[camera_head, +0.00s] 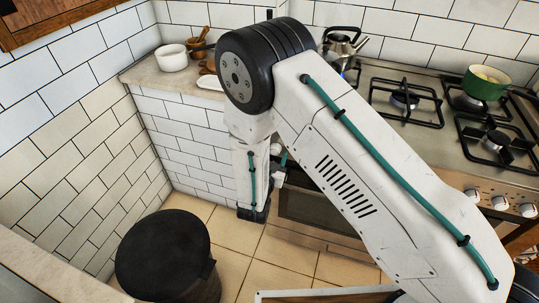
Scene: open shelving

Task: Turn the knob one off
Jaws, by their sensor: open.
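The stove (447,146) has a steel front with three white knobs showing at the right: one knob (472,196), a middle knob (500,203) and a right knob (527,210). More of the front to the left is hidden behind my arm, so I cannot tell which knob is knob one. A bluish glow shows at a burner (404,98) and under the kettle (341,46). My arm crosses the middle of the view and bends down in front of the oven. My gripper is hidden behind the arm links.
A green pot (485,82) stands on the back right burner. A white pot (172,58) and wooden utensils (200,45) are on the left counter (146,75). A black round bin (165,255) stands on the floor at left. Tiled floor (285,250) is clear before the oven.

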